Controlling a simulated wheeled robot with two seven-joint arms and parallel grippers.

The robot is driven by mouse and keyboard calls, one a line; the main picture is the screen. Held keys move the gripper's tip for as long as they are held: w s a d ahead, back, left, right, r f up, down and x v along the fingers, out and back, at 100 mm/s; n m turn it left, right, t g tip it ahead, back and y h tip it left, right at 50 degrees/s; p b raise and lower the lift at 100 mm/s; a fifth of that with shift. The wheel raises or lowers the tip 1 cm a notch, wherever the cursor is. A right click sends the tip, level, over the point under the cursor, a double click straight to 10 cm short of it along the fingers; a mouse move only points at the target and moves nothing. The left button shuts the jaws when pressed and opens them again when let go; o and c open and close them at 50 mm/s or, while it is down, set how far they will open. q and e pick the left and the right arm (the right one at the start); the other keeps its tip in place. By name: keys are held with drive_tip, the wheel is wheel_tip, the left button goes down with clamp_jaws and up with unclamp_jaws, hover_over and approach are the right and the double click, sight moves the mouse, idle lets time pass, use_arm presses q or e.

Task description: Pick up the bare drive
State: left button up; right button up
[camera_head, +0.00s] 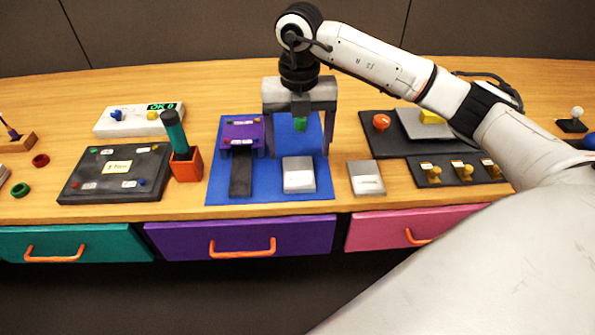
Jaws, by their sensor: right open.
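A flat silver drive (299,175) lies on the right part of the blue mat (222,185). A second silver, box-like drive (366,178) lies on the wooden table just right of the mat. I cannot tell from their faces which one is called bare. My right gripper (298,148) points down over the mat, its two fingers wide apart. It is empty and appears above or just behind the drive on the mat. A small green piece (300,124) shows between the fingers. My left gripper is out of view.
A purple dock (242,134) with a dark strip (241,175) stands left on the mat. An orange holder (186,166) with a teal-handled tool is beside it. Dark panels (408,146) with knobs lie right, under my forearm. Drawers (240,236) line the table's front.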

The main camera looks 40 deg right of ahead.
sight(298, 172)
drive_tip(key=shift+f+p, duration=0.3)
drive_tip(key=shift+f, duration=2.9)
drive_tip(key=shift+w, duration=0.1)
drive_tip(key=c, duration=1)
drive_tip(key=shift+r, duration=0.1)
drive_tip(key=shift+c, duration=0.2)
